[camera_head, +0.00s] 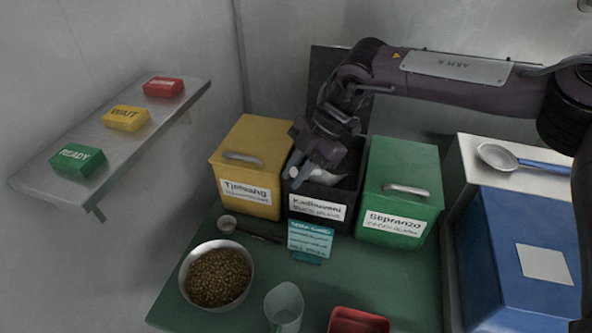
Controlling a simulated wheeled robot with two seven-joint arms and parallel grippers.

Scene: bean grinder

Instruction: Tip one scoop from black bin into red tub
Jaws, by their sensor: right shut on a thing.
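The black bin (315,228) stands between the yellow and green bins, and its white label shows on the front. Its dark lid (320,75) seems to stand raised behind it. My right gripper (312,172) reaches down into the bin's open top from above. It is shut on a pale grey scoop (298,171), which is partly hidden by the fingers. I cannot tell whether the scoop holds anything. The red tub (358,320) is at the bottom edge of the view, partly cut off. My left gripper is not in view.
Yellow bin (236,192) and green bin (402,180) flank the black bin closely, with lids shut. In front are a teal card (310,240), a small dark-handled scoop (228,224), a bowl of beans (218,276) and a clear cup (284,303). A blue box (520,250) stands right.

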